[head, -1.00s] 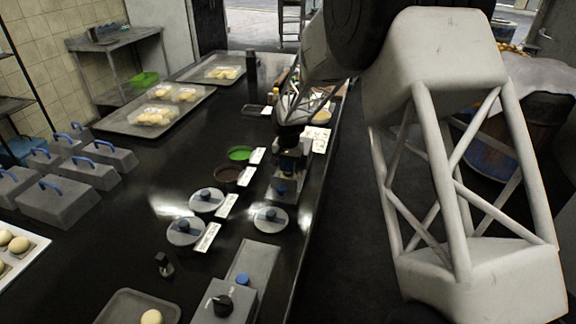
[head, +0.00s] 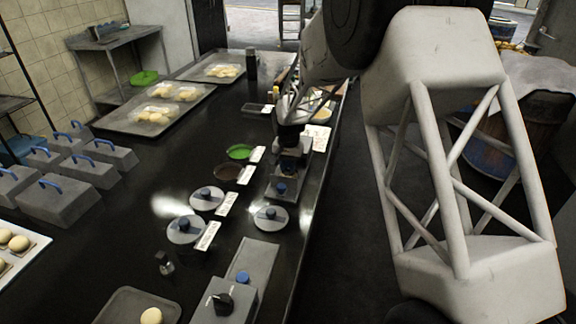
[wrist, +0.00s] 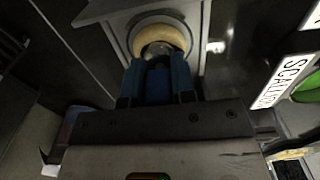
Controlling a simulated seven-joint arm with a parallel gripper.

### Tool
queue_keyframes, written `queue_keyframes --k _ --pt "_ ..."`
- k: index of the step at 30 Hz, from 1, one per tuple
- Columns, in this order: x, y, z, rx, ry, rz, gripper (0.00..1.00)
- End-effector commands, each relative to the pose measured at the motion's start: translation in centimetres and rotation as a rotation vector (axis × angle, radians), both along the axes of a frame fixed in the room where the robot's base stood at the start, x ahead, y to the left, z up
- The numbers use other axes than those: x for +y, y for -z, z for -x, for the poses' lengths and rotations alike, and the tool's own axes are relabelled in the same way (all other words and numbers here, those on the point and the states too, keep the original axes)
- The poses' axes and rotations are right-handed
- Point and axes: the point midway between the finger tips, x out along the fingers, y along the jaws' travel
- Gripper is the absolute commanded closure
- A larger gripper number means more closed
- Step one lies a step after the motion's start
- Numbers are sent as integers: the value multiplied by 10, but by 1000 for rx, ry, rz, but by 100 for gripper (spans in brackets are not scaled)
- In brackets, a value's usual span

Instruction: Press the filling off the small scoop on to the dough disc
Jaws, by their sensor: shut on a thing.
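In the wrist view, my gripper (wrist: 160,78) has its blue fingers shut on a small metal scoop (wrist: 158,50). Only the rounded end of the scoop shows beyond the fingertips, over the middle of a pale yellow dough disc (wrist: 160,33). The disc lies on a grey plate-like surface. I cannot tell whether the scoop touches the disc, and the filling cannot be made out. In the head view, my gripper (head: 291,134) points down over a small grey stand near the table's right edge; scoop and disc are hidden there.
A green-filled bowl (head: 240,152) and a brown-filled bowl (head: 228,174) stand just left of my gripper, with label cards beside them. Several round lids with knobs (head: 270,216) lie nearer. Trays of dough (head: 155,112) and grey blocks (head: 60,198) stand further left.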

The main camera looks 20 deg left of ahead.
Motion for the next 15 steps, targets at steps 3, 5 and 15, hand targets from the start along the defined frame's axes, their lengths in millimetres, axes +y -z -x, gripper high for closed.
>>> queue_keyframes --k 3,5,15 --pt "0 1 1 1 0 1 97" --pt "0 1 1 1 0 1 97" --pt "0 -13 0 1 0 0 97"
